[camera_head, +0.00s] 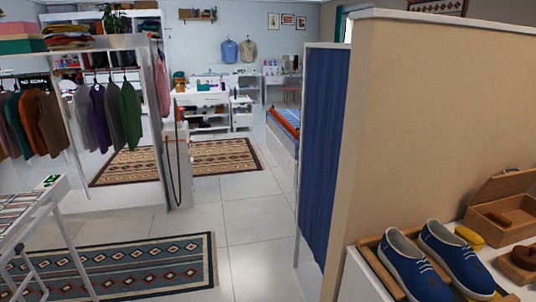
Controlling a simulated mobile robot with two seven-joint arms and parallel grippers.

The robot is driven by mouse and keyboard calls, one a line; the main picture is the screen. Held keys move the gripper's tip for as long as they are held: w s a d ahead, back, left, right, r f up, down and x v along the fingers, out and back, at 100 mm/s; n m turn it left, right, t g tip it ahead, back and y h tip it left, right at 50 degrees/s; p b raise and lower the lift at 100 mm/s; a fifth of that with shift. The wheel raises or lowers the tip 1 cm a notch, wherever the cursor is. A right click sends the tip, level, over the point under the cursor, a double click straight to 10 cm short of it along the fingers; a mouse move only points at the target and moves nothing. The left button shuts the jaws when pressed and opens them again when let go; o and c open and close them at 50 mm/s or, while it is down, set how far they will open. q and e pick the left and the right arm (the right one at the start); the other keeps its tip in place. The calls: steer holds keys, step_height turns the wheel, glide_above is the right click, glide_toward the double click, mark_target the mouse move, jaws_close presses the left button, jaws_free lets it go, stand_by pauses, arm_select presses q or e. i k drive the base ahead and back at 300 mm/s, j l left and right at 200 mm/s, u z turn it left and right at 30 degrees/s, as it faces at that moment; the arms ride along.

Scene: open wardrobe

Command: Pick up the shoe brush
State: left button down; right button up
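An open wooden box (498,209) stands at the right edge, with its lid raised and a small brown item (517,216) inside. A brown wooden object (524,257) with a rounded top lies in front of the box, cut off by the right edge. Either brown item may be the shoe brush; I cannot tell which. A small yellow item (469,237) lies between the box and a pair of blue shoes (457,258). Neither of my grippers is in view.
Clothes racks and an ironing board (38,205) stand left. Tiled floor (250,225) is open mid-view.

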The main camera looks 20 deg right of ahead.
mark_target(494, 216)
steer(key=i+z, duration=0.2)
steer(key=z, duration=0.2)
steer(key=i+j+z, duration=0.2)
steer(key=z, duration=0.2)
steer(key=i+j+z, duration=0.15)
steer(key=z, duration=0.25)
steer(key=i+j+z, duration=0.2)
steer(key=z, duration=0.2)
steer(key=i+j+z, duration=0.1)
steer(key=j+z, duration=0.35)
steer(key=i+j+z, duration=0.1)
steer(key=j+z, duration=0.75)
steer(key=j, duration=0.35)
steer(key=k+j+z, duration=0.1)
steer(key=j+z, duration=0.2)
steer(key=j, duration=0.3)
